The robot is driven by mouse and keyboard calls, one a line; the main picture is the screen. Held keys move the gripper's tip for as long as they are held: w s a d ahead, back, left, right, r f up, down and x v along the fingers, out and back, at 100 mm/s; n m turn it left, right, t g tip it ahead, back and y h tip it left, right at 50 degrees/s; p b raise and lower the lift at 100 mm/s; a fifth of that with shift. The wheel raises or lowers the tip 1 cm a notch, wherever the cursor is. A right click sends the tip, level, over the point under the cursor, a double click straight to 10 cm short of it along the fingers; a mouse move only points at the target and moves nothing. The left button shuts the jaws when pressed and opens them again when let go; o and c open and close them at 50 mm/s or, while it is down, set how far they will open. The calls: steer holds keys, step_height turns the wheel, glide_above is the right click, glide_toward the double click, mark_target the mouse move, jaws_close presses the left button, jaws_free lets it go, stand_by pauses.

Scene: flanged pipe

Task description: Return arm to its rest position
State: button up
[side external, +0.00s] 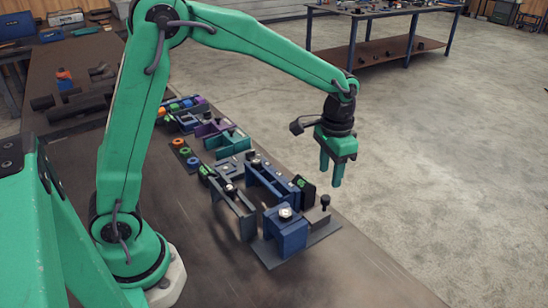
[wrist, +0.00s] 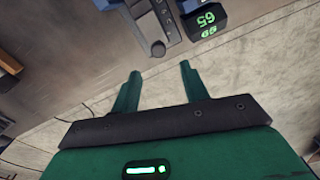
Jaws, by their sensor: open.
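My gripper (side external: 330,174) hangs from my green arm at the right in the side view, fingers pointing down. It is above and beyond the table's right edge, with the floor behind it. In the wrist view its two green fingers (wrist: 160,70) stand apart with nothing between them. A dark pipe piece (side external: 75,102) lies on the table at the far left, partly hidden behind my arm; whether it is the flanged pipe I cannot tell.
A blue block (side external: 286,236) with a silver-topped knob stands on a grey plate near my gripper. A black box with green digits (wrist: 203,18) shows in the wrist view. Several coloured fixtures line the table (side external: 330,275) behind. Its front right is clear. A workbench (side external: 390,42) stands far back.

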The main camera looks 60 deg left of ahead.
steer(key=shift+r, duration=0.45)
steer(key=s+a+r+n+t, duration=0.1)
steer(key=s+a+r+t, duration=0.25)
steer(key=s+r, duration=0.5)
steer(key=s+a+n+t, duration=0.2)
steer(key=s+a, duration=0.2)
steer(key=s, duration=0.9)
steer(key=shift+s+a+r, duration=0.15)
steer(key=shift+a+r, duration=0.05)
steer(key=shift+r, duration=0.2)
stand_by(1.0)
